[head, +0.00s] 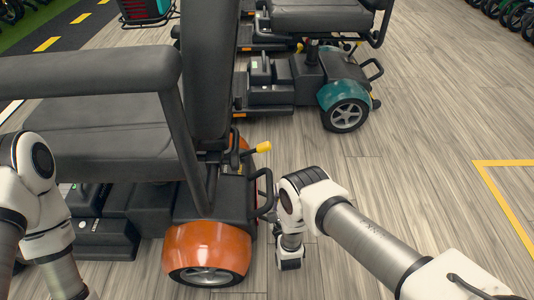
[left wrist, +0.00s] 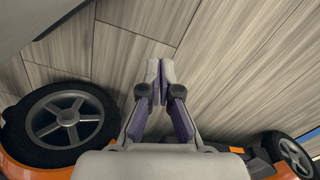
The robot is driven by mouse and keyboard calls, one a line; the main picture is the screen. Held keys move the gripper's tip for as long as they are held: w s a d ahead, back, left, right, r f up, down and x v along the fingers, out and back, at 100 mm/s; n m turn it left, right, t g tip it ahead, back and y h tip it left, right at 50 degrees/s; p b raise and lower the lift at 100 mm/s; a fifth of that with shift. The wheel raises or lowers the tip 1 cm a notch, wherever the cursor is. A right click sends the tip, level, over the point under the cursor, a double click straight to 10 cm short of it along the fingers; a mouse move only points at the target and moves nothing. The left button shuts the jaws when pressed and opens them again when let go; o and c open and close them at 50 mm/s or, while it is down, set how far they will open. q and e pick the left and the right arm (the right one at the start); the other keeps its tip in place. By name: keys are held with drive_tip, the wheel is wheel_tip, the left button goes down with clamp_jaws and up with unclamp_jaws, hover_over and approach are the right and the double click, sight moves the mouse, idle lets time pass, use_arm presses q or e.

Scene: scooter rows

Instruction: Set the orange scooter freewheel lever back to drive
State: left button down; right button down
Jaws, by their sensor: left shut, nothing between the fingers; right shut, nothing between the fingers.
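The orange scooter (head: 207,246) stands at the left in the head view, its black seat above its rear end. Its freewheel lever has a yellow handle (head: 263,147) and sticks out up and to the right behind the seat. My right gripper (head: 290,262) is low over the floor, right of the orange rear fender and apart from the lever. It is shut and empty. My left gripper (left wrist: 157,85) shows in the left wrist view, shut and empty above the floor, between the scooter's wheels (left wrist: 67,118). The head view does not show its fingers.
A black rear bar (head: 265,195) stands beside the lever, close to my right arm. A teal scooter (head: 345,95) with its own yellow handle (head: 299,47) stands farther back. The wooden floor (head: 430,130) on the right is clear, with a yellow line (head: 506,211).

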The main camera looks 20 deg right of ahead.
sight(255, 151)
drive_tip(key=w+r+b, duration=0.5)
drive_tip(key=w+b, duration=0.2)
drive_tip(key=w, duration=0.3)
drive_tip(key=shift+a+r, duration=0.15)
drive_tip(key=shift+r, duration=0.25)
